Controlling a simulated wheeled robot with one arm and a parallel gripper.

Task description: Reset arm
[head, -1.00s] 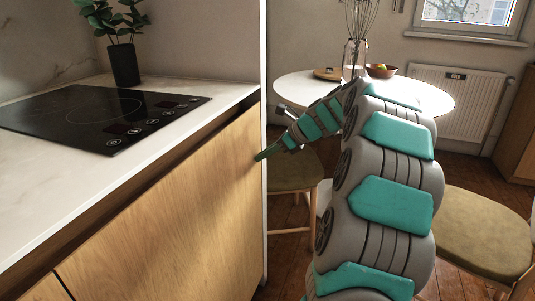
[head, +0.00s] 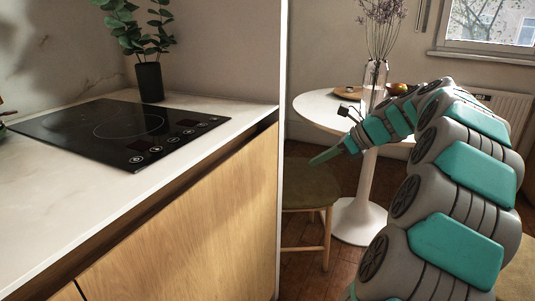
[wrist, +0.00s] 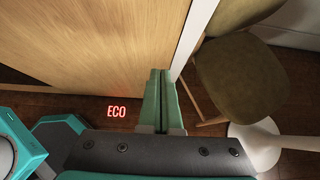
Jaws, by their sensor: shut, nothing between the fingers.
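My gripper (head: 318,159) is at the end of my raised arm, right of the counter's end panel, in front of the round table and above a chair seat. In the wrist view my gripper (wrist: 160,75) shows its two green fingers pressed together with nothing between them. Its tips point toward the edge of the wooden cabinet front (wrist: 95,40).
A counter (head: 50,200) with a black cooktop (head: 75,125) and a potted plant (head: 150,80) is at left. A white round table (head: 315,108) holds a vase (head: 374,85). A chair (head: 312,190) stands beside it, also in the wrist view (wrist: 240,75).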

